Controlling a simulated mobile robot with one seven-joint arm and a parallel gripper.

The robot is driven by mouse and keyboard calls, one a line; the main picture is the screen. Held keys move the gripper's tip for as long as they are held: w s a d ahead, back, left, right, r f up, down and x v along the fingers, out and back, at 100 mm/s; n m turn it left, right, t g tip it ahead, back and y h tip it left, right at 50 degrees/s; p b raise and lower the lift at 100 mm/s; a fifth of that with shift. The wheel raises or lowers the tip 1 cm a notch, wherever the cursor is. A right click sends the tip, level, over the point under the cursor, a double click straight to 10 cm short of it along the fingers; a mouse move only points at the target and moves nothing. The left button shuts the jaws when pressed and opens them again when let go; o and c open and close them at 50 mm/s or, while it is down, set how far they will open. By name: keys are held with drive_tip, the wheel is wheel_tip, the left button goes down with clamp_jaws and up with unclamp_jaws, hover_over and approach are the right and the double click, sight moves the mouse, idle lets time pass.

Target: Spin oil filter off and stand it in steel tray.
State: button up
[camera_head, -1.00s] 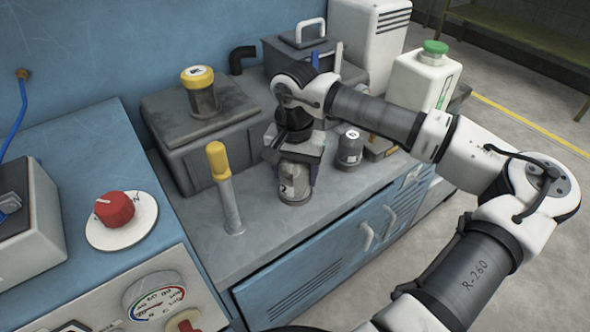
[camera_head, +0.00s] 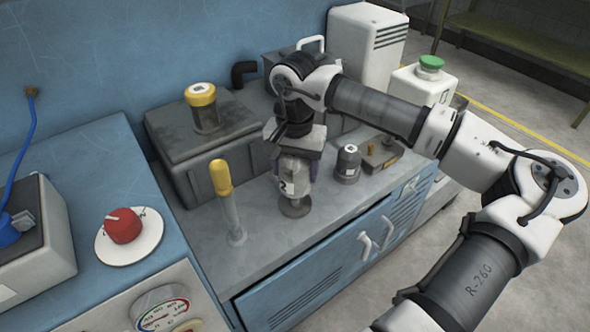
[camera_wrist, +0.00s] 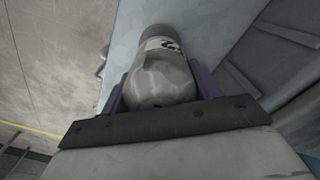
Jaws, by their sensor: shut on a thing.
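The oil filter (camera_head: 293,184) is a pale grey can with a dark number on its label. It is upright under my wrist in the head view, and its worn body also shows in the wrist view (camera_wrist: 162,80). My gripper (camera_head: 296,168) is shut on it, with a purple-grey finger on each side. Below the filter a dark round seat (camera_head: 294,208) shows on the grey bench top. I cannot tell whether the filter still touches it. No steel tray can be made out for certain.
A yellow-handled upright rod (camera_head: 228,200) stands left of the filter, and a dark capped canister (camera_head: 347,165) close on its right. Behind is a grey box (camera_head: 188,152) bearing a yellow-capped jar (camera_head: 203,112). A green-capped jug (camera_head: 425,85) stands at the right.

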drive_tip(key=shift+r+p, duration=0.45)
drive_tip(key=shift+r, duration=0.7)
